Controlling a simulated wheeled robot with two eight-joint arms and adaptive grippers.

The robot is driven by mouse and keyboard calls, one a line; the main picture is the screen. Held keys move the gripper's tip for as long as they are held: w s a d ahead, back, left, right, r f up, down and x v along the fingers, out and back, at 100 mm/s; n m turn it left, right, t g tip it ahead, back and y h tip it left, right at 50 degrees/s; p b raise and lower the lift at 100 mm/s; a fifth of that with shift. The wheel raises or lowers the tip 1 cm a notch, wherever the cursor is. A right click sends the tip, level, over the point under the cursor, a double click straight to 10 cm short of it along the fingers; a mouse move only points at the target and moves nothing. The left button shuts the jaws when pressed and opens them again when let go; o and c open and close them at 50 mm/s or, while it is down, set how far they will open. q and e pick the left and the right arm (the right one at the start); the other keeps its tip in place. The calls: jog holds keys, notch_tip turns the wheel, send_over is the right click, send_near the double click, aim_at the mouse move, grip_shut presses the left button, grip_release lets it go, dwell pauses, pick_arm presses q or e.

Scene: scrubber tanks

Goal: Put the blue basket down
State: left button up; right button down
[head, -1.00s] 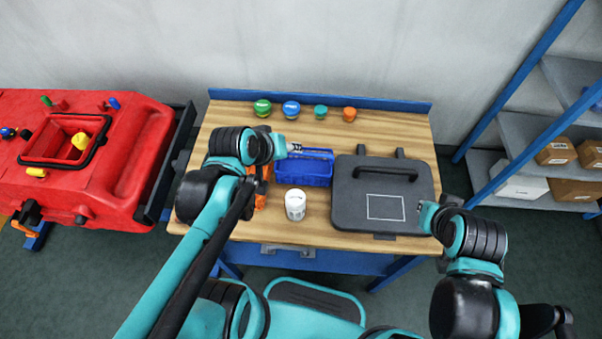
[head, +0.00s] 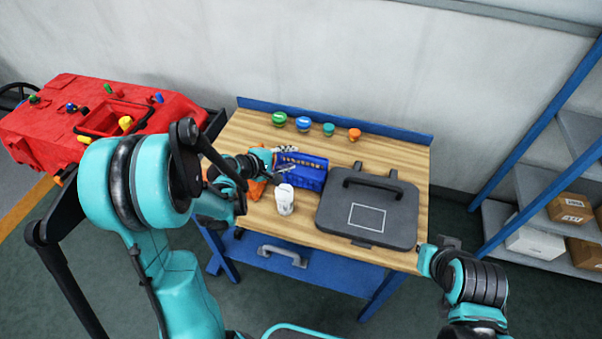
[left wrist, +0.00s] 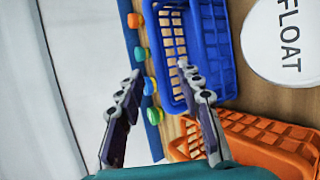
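The blue basket (head: 308,176) stands upright on the wooden workbench top (head: 262,222), left of the dark grey case. It also shows in the left wrist view (left wrist: 216,45). My left gripper (head: 287,158) is at the basket's left end. In the left wrist view its fingers (left wrist: 155,95) are wide apart with nothing gripped between them. The right-hand finger overlaps the basket's near end there; I cannot tell whether it touches. My right gripper (head: 440,245) is by the bench's right front corner, small and partly hidden, its fingers unclear.
An orange basket (left wrist: 262,140) lies close beside the blue one. A white container (head: 285,200) stands in front, and the dark grey case (head: 367,208) to the right. Several coloured knobs (head: 303,123) line the back edge. A red tank (head: 70,118) is at left, shelving (head: 540,215) at right.

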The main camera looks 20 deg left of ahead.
aim_at(299, 157)
pick_arm(q)
jog(key=x, duration=0.2)
jog(key=d+b+x, duration=0.1)
jog(key=x, duration=0.1)
jog(key=shift+f, duration=0.1)
jog(key=shift+w+d+f, duration=0.1)
jog(key=shift+w, duration=0.2)
jog(key=shift+s, duration=0.1)
grip_shut()
